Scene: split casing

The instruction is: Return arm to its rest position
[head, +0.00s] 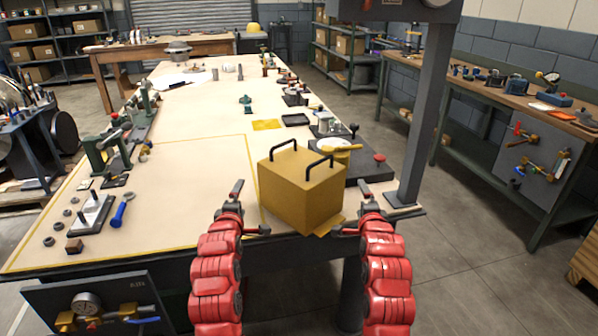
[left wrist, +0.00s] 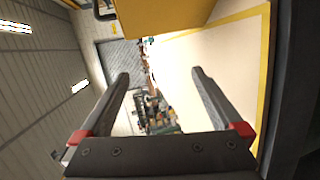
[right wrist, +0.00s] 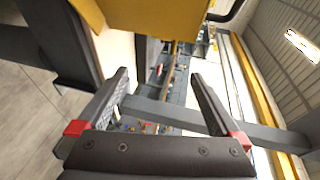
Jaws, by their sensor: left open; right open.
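The yellow box-shaped casing (head: 303,190) with two black handles on top stands upright at the front edge of the workbench (head: 200,190). Its side also shows at the top of the left wrist view (left wrist: 165,14) and of the right wrist view (right wrist: 165,18). My left gripper (head: 252,208) is open and empty, just left of the casing and apart from it; its spread fingers show in the left wrist view (left wrist: 160,74). My right gripper (head: 357,210) is open and empty, just right of the casing; its fingers show in the right wrist view (right wrist: 160,75). Whether its inner finger touches the casing's lower corner is unclear.
A dark plate with a red knob (head: 380,160) lies behind and right of the casing. A grey post (head: 425,120) stands at the bench's right corner. A blue-handled tool (head: 122,210) and small parts lie at the left.

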